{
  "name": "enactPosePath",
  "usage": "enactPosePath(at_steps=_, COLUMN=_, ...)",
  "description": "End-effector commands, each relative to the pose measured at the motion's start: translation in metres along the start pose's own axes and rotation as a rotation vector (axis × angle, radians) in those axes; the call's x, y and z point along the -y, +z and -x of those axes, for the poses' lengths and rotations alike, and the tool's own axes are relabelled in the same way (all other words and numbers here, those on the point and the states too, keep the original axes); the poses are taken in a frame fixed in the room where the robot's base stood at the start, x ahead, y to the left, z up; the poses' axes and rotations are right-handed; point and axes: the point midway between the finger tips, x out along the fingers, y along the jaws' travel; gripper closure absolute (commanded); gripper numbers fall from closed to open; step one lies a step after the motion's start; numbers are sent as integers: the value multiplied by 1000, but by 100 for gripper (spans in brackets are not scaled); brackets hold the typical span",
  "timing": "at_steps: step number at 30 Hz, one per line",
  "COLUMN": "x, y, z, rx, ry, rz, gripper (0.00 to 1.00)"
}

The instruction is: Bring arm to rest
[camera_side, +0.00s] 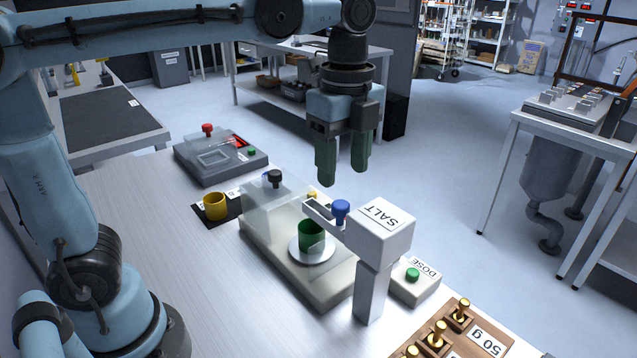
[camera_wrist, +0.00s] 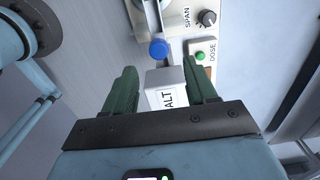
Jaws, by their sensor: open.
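My gripper (camera_side: 342,172) is open and empty. It hangs with its green fingers pointing down, in the air above and behind the salt hopper (camera_side: 380,232) in the side view. In the wrist view, the gripper (camera_wrist: 162,88) has its two fingers spread apart, with the white hopper top (camera_wrist: 164,88) and its blue knob (camera_wrist: 159,49) showing between and beyond them. A green cup (camera_side: 312,236) stands on the round pan (camera_side: 301,252) of the scale (camera_side: 290,260), under the hopper's spout.
A yellow cup (camera_side: 215,206) stands on a dark mat left of the scale. A grey device (camera_side: 222,158) with a red knob is behind. The DOSE box (camera_side: 415,284) is beside the hopper. Brass weights (camera_side: 437,335) stand in a wooden block at front right.

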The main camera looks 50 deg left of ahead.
Motion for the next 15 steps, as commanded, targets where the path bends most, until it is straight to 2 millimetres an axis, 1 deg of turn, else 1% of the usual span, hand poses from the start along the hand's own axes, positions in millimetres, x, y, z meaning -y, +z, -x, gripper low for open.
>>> enactPosePath(at_steps=3, x=0, y=0, z=-18, rx=0, ry=0, rz=0, gripper=43)
enactPosePath(at_steps=9, x=0, y=0, z=-43, rx=0, ry=1, rz=0, gripper=43)
enactPosePath(at_steps=15, x=0, y=0, z=-57, rx=1, ry=1, rz=1, gripper=43)
